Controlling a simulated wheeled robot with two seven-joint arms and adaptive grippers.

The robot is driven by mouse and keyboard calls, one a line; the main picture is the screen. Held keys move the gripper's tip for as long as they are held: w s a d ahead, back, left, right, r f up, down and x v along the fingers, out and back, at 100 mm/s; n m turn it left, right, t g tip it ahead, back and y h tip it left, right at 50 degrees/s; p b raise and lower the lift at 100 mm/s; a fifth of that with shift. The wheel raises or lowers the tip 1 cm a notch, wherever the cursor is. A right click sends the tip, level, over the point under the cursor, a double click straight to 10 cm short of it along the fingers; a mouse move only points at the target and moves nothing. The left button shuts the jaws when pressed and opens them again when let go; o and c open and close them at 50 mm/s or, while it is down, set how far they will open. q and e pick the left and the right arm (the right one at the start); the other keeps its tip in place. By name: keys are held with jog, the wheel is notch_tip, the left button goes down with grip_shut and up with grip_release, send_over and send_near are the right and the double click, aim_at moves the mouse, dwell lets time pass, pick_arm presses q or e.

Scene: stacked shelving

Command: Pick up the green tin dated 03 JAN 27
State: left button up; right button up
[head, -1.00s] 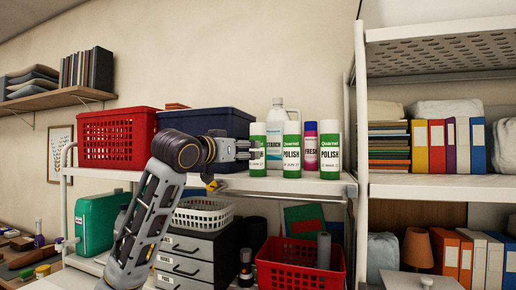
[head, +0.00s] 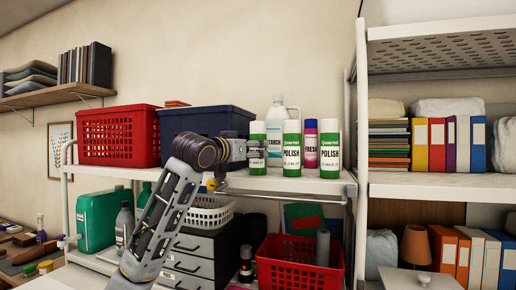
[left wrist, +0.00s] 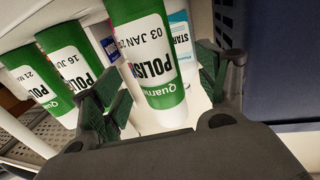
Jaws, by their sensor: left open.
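Three white-and-green POLISH tins stand in a row on the upper shelf. The leftmost tin (head: 257,132) is the one at my left gripper (head: 256,150). In the left wrist view this tin (left wrist: 150,50) reads 03 JAN with the year partly cut off, and it stands between the two open fingers of my left gripper (left wrist: 160,90), with a gap visible on the right. The middle tin (head: 291,148) reads 16 JUN in the wrist view (left wrist: 70,55). The right tin (head: 330,150) shows 21 MA there (left wrist: 30,85). My right gripper is not in view.
A white shelf post (head: 362,120) rises at the right.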

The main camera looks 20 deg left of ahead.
aim_at(254, 149)
pick_arm(q)
jog(key=shift+d+p+x, duration=0.25)
jog(key=shift+p+x, duration=0.3)
jog(key=shift+x, duration=0.55)
jog(key=shift+p+x, duration=0.3)
jog(key=shift+x, duration=0.6)
jog(key=c, duration=1.3)
jog(key=shift+r, duration=0.2)
jog(key=shift+r+b, duration=0.7)
jog(key=shift+r, duration=4.15)
